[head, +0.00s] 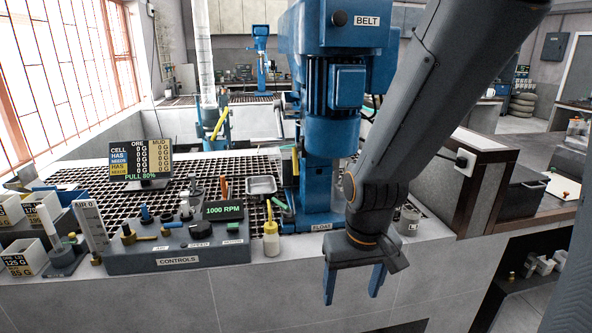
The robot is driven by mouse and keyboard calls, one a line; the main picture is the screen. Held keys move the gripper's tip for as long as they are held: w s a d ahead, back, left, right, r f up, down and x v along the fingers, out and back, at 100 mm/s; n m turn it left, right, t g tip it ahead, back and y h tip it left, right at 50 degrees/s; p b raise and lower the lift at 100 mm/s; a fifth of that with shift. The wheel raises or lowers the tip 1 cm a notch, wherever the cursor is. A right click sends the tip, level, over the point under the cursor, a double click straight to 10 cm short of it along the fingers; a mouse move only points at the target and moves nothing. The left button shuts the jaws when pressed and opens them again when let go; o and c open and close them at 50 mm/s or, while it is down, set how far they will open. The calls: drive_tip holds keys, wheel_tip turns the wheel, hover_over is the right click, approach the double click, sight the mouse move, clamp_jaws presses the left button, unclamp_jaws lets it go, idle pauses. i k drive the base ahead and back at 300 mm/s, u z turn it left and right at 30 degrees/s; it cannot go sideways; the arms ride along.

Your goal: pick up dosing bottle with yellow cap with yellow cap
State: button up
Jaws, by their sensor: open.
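A small dosing bottle with a yellow cap (271,240) stands upright on the light counter edge, just right of the control box. Its body is pale and its cap and nozzle are yellow. My gripper (351,297) hangs to the right of the bottle and lower in the picture, in front of the counter's front face. Its two blue fingers point down and are spread apart, with nothing between them. The bottle is in full view and apart from the gripper.
The grey control box (180,248) with knobs and a 1000 RPM display (224,211) stands left of the bottle. The blue flotation machine (333,110) rises behind my gripper. A metal tray (261,186) lies on the dark grating. White bins (24,256) stand at far left.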

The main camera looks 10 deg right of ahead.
sight(271, 238)
drive_tip(key=u, duration=0.75)
drive_tip(key=k, duration=0.75)
drive_tip(key=z, duration=0.8)
drive_tip(key=i, duration=0.45)
drive_tip(key=u, duration=0.1)
